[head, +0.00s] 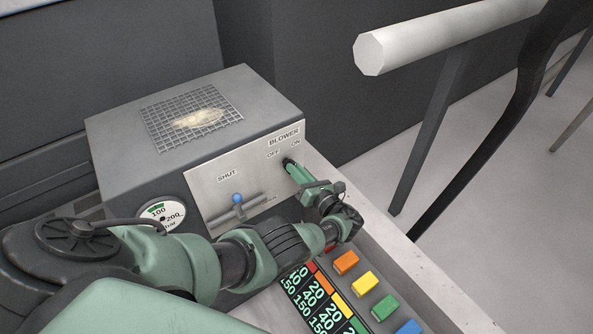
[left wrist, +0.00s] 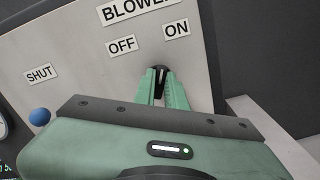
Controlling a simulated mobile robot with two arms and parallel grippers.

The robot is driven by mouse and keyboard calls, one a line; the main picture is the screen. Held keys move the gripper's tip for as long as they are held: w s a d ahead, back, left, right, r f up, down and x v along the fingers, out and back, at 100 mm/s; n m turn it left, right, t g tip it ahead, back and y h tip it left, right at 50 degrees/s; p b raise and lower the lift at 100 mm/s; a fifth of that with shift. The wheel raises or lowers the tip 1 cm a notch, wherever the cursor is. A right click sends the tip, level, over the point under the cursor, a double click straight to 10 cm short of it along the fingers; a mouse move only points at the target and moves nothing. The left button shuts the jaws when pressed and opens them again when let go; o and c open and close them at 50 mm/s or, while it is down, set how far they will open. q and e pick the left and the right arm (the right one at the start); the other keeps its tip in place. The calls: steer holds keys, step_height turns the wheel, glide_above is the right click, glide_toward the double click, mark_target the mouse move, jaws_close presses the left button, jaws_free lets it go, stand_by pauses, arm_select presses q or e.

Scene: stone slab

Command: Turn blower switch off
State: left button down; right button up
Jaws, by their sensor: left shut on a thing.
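The blower switch (left wrist: 160,76) is a small black lever on a light metal panel, below the labels OFF and ON and the word BLOWER. In the left wrist view it stands nearly upright between the two labels. My left gripper (head: 289,163) reaches the panel from the front right. In the left wrist view its green fingers (left wrist: 161,84) are shut on the lever, one on each side. In the head view the fingers hide most of the switch. My right gripper is in neither view.
A blue-knobbed lever (head: 238,199) sits left on the same panel, under SHUT. A pressure gauge (head: 162,216) is further left. A mesh grate (head: 192,117) tops the grey box. Coloured blocks (head: 364,283) lie at front right. A white rail (head: 430,36) is behind right.

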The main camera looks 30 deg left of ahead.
arm_select(q)
steer(key=shift+s+a+f+n+b, duration=0.1)
steer(key=shift+n+b, duration=0.7)
steer(key=shift+n, duration=1.35)
steer(key=shift+s+d+n+b, duration=0.1)
steer(key=shift+n+b, duration=0.75)
steer(key=shift+n, duration=1.35)
steer(key=shift+s+a+f+n+b, duration=0.1)
steer(key=shift+n+b, duration=0.7)
steer(key=shift+n, duration=1.35)
steer(key=shift+r, duration=0.1)
steer(key=c, duration=1.5)
jaws_free()
steer(key=shift+o, duration=0.2)
